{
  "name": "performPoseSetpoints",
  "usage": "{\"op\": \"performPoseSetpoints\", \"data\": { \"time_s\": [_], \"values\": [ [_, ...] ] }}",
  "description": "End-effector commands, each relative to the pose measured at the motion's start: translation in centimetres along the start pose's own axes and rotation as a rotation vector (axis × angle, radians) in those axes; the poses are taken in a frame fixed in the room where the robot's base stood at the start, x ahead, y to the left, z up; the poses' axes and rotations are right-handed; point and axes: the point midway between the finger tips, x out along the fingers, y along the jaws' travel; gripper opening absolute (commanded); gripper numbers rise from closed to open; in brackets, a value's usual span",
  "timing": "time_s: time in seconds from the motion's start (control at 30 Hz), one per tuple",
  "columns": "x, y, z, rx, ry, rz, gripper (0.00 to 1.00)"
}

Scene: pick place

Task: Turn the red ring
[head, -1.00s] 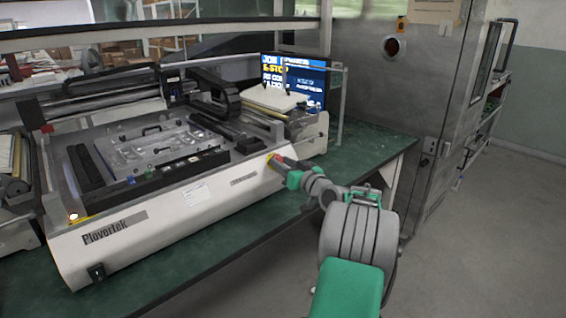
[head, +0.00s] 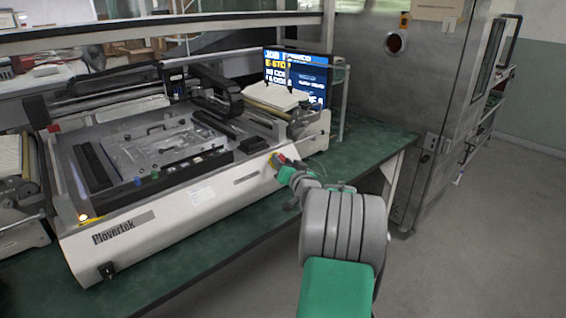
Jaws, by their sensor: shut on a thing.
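The red ring (head: 281,157) is a small red piece on a yellow plate (head: 272,161) at the right front corner of the white Plovertek machine (head: 160,222). My gripper (head: 279,161) reaches it from the right and is shut on it. The fingers and my green-banded wrist hide much of the ring, so its angle cannot be made out.
The machine stands on a green bench (head: 230,228), whose front edge runs below my arm. A lit monitor (head: 296,78) stands behind the machine. A steel cabinet (head: 385,95) rises at the right. The floor (head: 470,240) there is clear.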

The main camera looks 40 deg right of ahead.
Motion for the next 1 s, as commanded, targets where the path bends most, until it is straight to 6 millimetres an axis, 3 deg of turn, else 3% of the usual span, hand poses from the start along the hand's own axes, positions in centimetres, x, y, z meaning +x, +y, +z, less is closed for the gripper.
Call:
{"op": "performPoseSetpoints", "data": {
  "time_s": [0.1,0.13,0.4,0.7,1.0],
  "values": [
    [0.0,0.0,0.1,0.0,-0.002,0.0,0.0],
    [0.0,0.0,0.1,0.0,-0.002,0.0,0.38],
    [0.0,0.0,0.0,0.0,-0.001,0.0,0.59],
    [-0.5,0.1,-0.1,-0.001,0.0,0.0,0.59],
    [-6.2,0.1,-0.1,0.0,0.001,0.002,0.59]
  ]
}}
